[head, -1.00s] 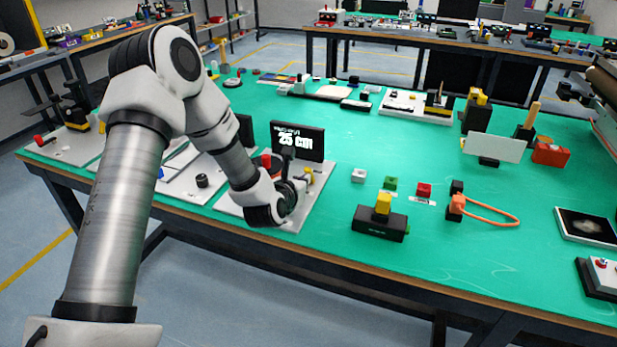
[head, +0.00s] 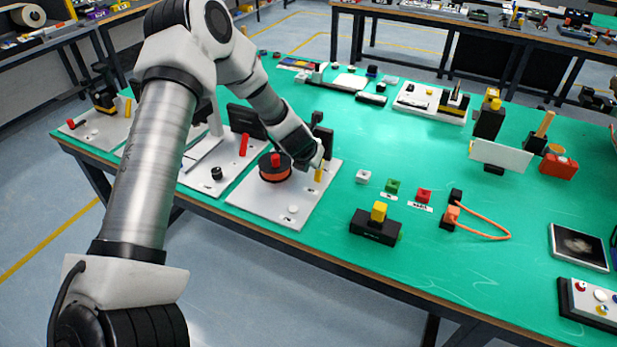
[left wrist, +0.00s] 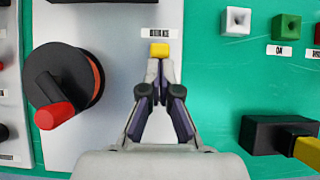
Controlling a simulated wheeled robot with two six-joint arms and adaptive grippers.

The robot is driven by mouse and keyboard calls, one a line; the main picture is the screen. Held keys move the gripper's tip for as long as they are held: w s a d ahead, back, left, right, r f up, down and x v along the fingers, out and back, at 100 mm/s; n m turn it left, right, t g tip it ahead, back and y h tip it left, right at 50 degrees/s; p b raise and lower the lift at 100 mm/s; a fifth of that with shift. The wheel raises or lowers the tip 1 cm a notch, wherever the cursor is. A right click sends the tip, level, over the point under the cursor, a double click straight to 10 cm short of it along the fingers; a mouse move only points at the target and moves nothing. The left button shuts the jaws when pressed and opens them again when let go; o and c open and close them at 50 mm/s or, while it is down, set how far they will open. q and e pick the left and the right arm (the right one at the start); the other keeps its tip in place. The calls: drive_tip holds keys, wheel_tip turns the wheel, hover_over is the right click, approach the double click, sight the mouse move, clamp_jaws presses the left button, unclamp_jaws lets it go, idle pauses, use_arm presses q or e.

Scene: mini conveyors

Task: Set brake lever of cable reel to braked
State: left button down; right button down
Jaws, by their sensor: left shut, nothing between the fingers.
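The cable reel (head: 275,170) has a dark disc with an orange edge and a red crank knob, on a pale base plate (head: 250,203). Its yellow brake lever (head: 319,172) stands at the right of the plate. In the left wrist view the reel (left wrist: 88,72) is at the left and the yellow lever tip (left wrist: 159,50) is top centre, below a small label (left wrist: 160,33) too small to read. My left gripper (left wrist: 160,72) is shut and empty, its fingertips at the near side of the lever tip; contact cannot be told. My right gripper is not in view.
To the right are a white block (head: 363,176), green block (head: 393,187), red block (head: 423,195) and a black base with a yellow switch (head: 379,212). Another plate (head: 222,168) is close on the left.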

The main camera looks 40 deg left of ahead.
use_arm(q)
drive_tip(key=shift+w+a, duration=0.15)
drive_tip(key=shift+w, duration=0.15)
drive_tip(key=shift+s, duration=0.1)
drive_tip(key=shift+r+p, duration=0.55)
drive_tip(key=shift+r, duration=0.25)
